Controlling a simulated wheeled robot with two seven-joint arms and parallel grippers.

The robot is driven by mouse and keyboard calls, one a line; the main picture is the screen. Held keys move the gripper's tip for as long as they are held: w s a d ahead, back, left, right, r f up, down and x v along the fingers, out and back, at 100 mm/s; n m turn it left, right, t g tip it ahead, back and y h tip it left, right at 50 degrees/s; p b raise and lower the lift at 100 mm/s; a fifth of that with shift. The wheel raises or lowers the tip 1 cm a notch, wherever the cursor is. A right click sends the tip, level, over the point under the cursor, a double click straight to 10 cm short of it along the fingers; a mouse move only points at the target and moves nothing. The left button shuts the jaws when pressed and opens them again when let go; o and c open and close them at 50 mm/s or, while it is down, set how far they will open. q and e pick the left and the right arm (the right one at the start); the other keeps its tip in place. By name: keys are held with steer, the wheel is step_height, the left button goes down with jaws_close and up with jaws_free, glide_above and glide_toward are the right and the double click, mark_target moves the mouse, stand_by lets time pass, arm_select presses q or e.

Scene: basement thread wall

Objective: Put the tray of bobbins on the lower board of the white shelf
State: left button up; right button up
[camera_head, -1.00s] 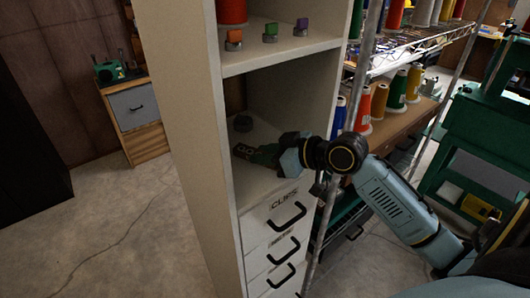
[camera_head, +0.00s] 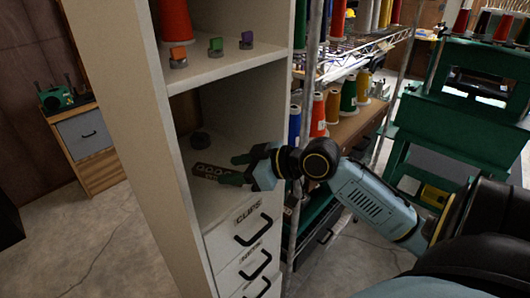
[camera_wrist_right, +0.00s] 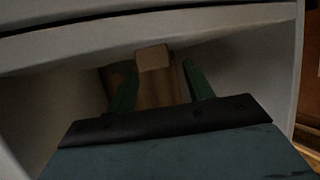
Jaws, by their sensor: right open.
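The tray of bobbins (camera_head: 211,172), small and dark with several round shapes in it, lies on the lower board (camera_head: 205,208) of the white shelf (camera_head: 125,120). My right gripper (camera_head: 234,169) is open at the tray's right end, inside the lower compartment. I cannot tell whether its fingers touch the tray. In the right wrist view, the two green fingers (camera_wrist_right: 161,88) are spread apart, with a tan block (camera_wrist_right: 153,57) visible beyond and between them. I cannot tell what this block belongs to. My left gripper is not in view.
Labelled drawers (camera_head: 245,240) are below. A wire rack with thread cones (camera_head: 332,105) stands close on the right.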

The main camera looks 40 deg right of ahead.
steer(key=b+v, duration=0.1)
steer(key=v, duration=0.9)
steer(key=shift+s, duration=0.1)
